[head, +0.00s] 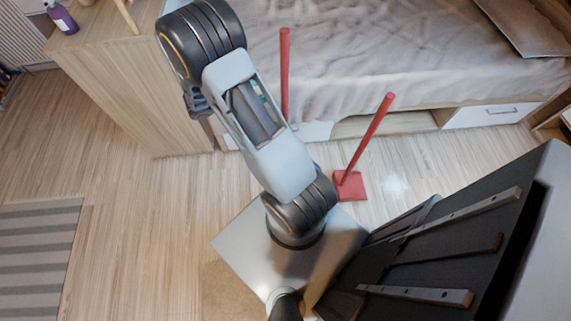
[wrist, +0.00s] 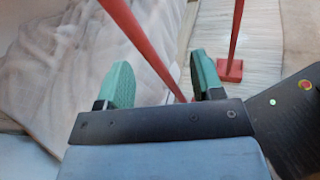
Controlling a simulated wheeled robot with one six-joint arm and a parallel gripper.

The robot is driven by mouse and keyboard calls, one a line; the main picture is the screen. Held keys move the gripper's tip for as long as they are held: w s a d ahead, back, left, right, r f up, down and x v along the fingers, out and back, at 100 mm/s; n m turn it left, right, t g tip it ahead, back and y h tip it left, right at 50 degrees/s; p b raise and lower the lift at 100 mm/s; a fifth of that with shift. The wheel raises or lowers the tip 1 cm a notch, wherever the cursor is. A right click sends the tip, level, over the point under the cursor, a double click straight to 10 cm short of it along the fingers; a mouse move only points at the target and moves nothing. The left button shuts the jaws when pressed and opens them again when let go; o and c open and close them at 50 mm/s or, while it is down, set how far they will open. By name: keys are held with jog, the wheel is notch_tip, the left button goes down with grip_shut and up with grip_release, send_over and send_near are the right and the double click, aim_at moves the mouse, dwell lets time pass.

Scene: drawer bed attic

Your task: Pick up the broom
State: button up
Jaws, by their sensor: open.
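Two long red handles stand near the bed. The left one (head: 285,70), whose lower end is hidden behind my arm, is likely the broom. The right handle (head: 370,130) tilts and ends in a flat red pan-like piece (head: 350,185) on the floor. In the wrist view, my gripper (wrist: 162,78) is open, with two green fingers. The likely broom's handle (wrist: 145,45) runs slanting through the view across the gap between the fingers, and I cannot tell its depth. The other handle (wrist: 235,30), with its red foot (wrist: 230,70), passes by the right finger.
The bed (head: 400,55) with a rumpled cover and white drawers (head: 490,113) lies behind the handles. A wooden cabinet (head: 130,100) stands at left with a purple bottle (head: 62,18) on top. A striped rug (head: 40,255) lies at left. Floor between is clear.

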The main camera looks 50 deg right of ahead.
notch_tip(320, 180, down, 6)
jog(key=w+d+f+n+t+h+b, duration=0.1)
jog(key=w+d+n+t+h+b, duration=0.1)
jog(key=w+n+h, duration=0.15)
jog(key=s+d, duration=0.3)
jog(key=d, duration=1)
jog(key=shift+d+n, duration=0.2)
jog(key=shift+n, duration=0.15)
jog(key=shift+f, duration=0.1)
jog(key=shift+w, duration=0.1)
jog(key=c, duration=1)
